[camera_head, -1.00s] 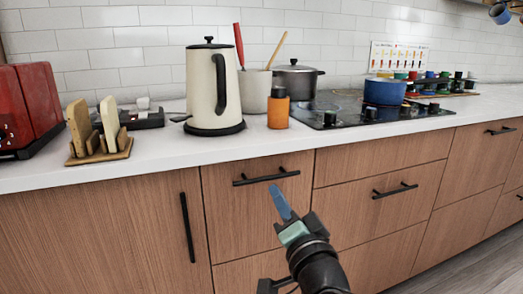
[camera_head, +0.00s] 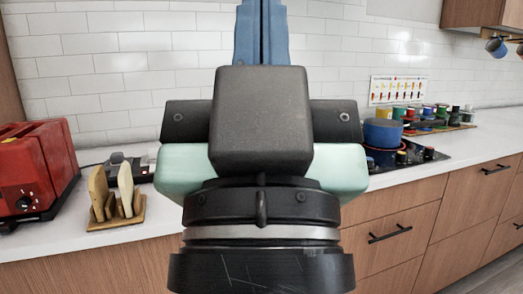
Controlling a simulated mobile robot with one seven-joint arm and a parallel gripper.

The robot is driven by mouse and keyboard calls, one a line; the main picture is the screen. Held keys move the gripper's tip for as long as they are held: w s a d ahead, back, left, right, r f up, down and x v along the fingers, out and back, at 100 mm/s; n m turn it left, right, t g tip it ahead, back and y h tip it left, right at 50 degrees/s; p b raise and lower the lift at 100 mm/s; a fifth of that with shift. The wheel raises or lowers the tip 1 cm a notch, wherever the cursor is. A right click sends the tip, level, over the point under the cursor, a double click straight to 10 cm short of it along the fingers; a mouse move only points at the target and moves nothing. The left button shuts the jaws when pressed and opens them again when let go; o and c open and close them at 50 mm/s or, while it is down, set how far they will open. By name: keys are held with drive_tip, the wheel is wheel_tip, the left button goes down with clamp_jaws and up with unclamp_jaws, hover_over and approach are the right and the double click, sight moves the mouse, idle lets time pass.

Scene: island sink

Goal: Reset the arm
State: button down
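My gripper (camera_head: 262,30) fills the middle of the head view, close to the camera and pointing up. Its black and pale green body covers much of the counter behind it. Its blue fingers run side by side to the top edge of the picture with only a thin line between them, and their tips are cut off. I see nothing held in the visible part of the fingers.
A red toaster (camera_head: 40,170) and a wooden holder (camera_head: 120,218) with bread-like slices stand at left on the white counter (camera_head: 165,222). A blue pot (camera_head: 382,133) stands on the black cooktop (camera_head: 432,158) at right. Wooden drawers (camera_head: 400,235) lie below.

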wheel_tip(320, 180, up, 25)
drive_tip(key=p, duration=2.2)
drive_tip(key=shift+f, duration=0.1)
